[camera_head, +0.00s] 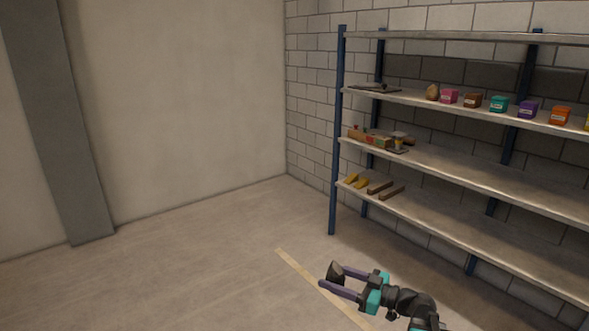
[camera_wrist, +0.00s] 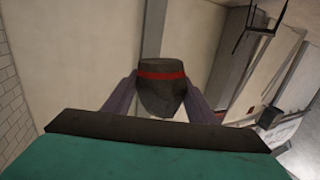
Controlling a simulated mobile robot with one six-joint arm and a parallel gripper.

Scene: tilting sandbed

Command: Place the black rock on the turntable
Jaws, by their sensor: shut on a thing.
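My gripper (camera_head: 328,279) is low in the middle of the head view, above the floor beside the shelf rack. It is shut on the black rock (camera_head: 335,271), a dark faceted lump between the two purple fingers. In the wrist view the black rock (camera_wrist: 161,96) shows a red band around its upper part, with a finger at each side. I see no turntable that I can identify in either view.
A shelf rack (camera_head: 338,130) with blue posts stands at the right, holding colored boxes (camera_head: 499,103), yellow pieces (camera_head: 351,178) and other small items. A yellowish line (camera_head: 299,268) crosses the floor. The floor at left is clear. The wrist view shows a dark chair-like frame (camera_wrist: 255,30).

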